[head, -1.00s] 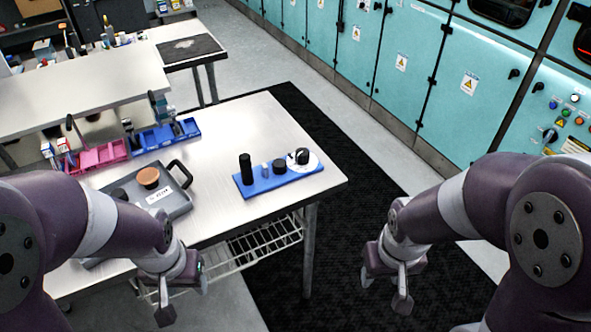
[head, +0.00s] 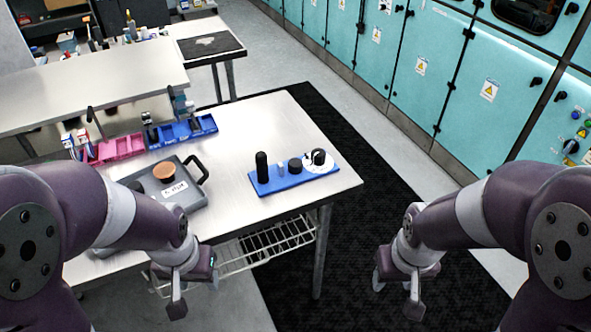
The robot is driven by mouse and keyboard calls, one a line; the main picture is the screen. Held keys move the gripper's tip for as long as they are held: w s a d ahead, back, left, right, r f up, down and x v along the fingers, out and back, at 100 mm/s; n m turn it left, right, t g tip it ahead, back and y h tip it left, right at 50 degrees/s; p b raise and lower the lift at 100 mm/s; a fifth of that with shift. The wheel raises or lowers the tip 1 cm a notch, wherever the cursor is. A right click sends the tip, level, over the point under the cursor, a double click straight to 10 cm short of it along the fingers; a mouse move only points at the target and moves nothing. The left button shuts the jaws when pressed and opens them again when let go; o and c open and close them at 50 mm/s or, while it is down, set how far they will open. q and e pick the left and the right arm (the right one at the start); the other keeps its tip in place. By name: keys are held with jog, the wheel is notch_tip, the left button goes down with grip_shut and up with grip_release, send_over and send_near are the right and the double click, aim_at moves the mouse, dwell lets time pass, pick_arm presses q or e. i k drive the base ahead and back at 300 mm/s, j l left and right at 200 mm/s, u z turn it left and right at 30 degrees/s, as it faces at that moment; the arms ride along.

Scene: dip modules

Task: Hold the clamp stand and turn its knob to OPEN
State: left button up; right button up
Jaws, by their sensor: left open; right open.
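The clamp stand is a blue base plate (head: 262,188) on the metal table, near its right end. A tall black post (head: 262,167) stands at its left end. A small grey piece and a short black cylinder (head: 295,165) stand in the middle. A black knob (head: 318,157) sits on a white dial (head: 329,165) at the right end; the dial's marks are too small to read. My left gripper (head: 190,290) is open and empty, in front of the table's near edge. My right gripper (head: 396,290) is open and empty, right of the table over the dark mat. Neither touches the stand.
A grey tray (head: 185,198) with a handle and a brown-topped round part (head: 164,171) lies left of the stand. Pink (head: 118,147) and blue bins (head: 203,126) line the table's back. A wire shelf (head: 265,245) hangs below. Teal cabinets (head: 420,75) stand beyond the mat (head: 345,150).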

aim_at(319, 156)
jog(key=i+l+u, duration=0.65)
jog(key=l, duration=0.3)
jog(key=i+l+u, duration=0.2)
jog(key=l, duration=0.2)
